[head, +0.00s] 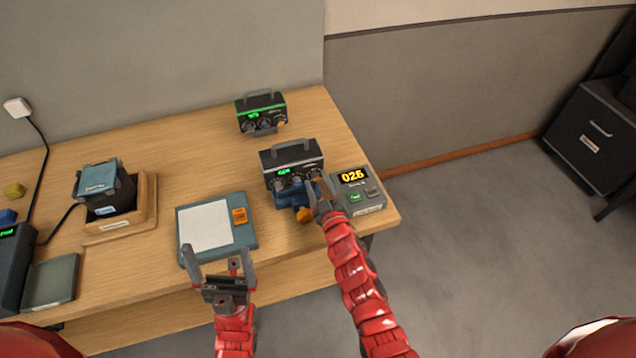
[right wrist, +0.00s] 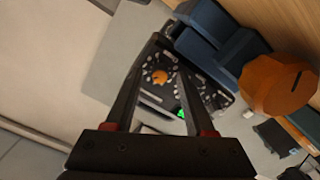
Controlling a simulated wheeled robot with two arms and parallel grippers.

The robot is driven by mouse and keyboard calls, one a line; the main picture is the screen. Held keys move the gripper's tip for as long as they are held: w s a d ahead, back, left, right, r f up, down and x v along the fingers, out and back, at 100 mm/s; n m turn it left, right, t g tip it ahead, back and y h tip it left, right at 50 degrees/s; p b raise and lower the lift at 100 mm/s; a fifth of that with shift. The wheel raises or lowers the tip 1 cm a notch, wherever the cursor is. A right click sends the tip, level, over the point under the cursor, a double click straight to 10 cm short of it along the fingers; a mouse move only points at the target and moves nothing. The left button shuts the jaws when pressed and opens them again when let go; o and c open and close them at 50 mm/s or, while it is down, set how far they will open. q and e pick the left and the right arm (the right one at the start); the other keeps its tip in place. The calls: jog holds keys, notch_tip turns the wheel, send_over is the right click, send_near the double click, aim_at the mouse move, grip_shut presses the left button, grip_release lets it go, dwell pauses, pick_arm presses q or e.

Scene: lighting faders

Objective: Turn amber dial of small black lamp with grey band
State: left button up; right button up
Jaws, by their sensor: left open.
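The small black lamp with a grey band (head: 288,158) stands on the table, with a grey handle on top and a lit green readout. Its amber dial (right wrist: 160,76) shows in the right wrist view between my right fingers, with a gap on each side. In the head view the dial is mostly hidden behind my right gripper (head: 317,190). That gripper is open at the lamp's front right; I cannot tell whether its tips touch the panel. My left gripper (head: 219,256) is open and empty at the table's front edge.
A green-banded black unit (head: 260,113) stands behind. A grey box with a yellow "026" display (head: 366,208) is close on the right. A blue block (head: 287,197) with an orange knob (head: 304,215) sits in front. A teal pad (head: 252,239) lies to the left.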

jog(key=shift+s+d+f, duration=0.15)
jog(key=shift+s+d, duration=0.1)
jog(key=shift+s, duration=0.3)
jog(key=b+v, duration=0.5)
jog(key=v, duration=1.1)
jog(key=shift+r, duration=0.25)
jog(key=shift+s, duration=0.1)
